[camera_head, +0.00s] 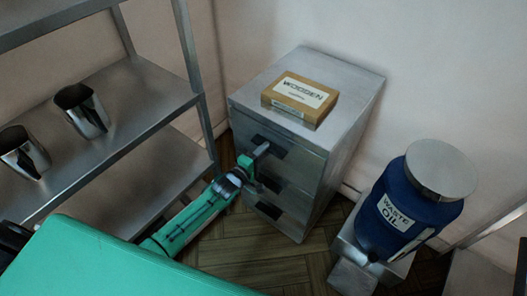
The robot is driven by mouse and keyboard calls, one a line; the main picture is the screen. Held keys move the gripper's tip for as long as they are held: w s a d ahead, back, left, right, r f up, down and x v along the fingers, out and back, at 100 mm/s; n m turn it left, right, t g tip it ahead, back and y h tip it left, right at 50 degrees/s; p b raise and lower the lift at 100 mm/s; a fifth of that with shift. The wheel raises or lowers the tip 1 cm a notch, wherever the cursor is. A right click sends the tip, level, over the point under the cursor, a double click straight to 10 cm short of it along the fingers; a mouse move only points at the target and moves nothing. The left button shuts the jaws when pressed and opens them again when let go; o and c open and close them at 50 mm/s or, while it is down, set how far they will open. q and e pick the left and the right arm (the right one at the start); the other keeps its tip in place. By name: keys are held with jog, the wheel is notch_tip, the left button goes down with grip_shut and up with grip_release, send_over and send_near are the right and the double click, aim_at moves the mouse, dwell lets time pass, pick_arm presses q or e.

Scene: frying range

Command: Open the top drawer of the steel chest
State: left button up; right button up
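The steel chest (345,125) stands against the wall in the middle, with drawers stacked on its front. The top drawer (300,150) looks closed, its front level with the others. A dark handle recess (270,143) shows on it. My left gripper (259,156) is at the front of the top drawer, right by that handle. It is too small to tell whether its fingers are open or closed on the handle, or touch it. My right gripper is not in view.
A box labelled "WOODEN" (300,97) lies on the chest. A blue waste oil container (400,215) stands on the right. A metal shelf rack (130,90) with two steel jugs (82,110) is on the left. Bare wooden floor (285,270) lies before the chest.

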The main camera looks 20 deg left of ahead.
pick_arm(q)
jog(key=shift+w, duration=0.15)
grip_shut()
jog(key=p+v, duration=0.7)
jog(key=v, duration=2.7)
jog(key=shift+s+p, duration=0.35)
jog(key=shift+a+r, duration=0.1)
jog(key=shift+r, duration=0.05)
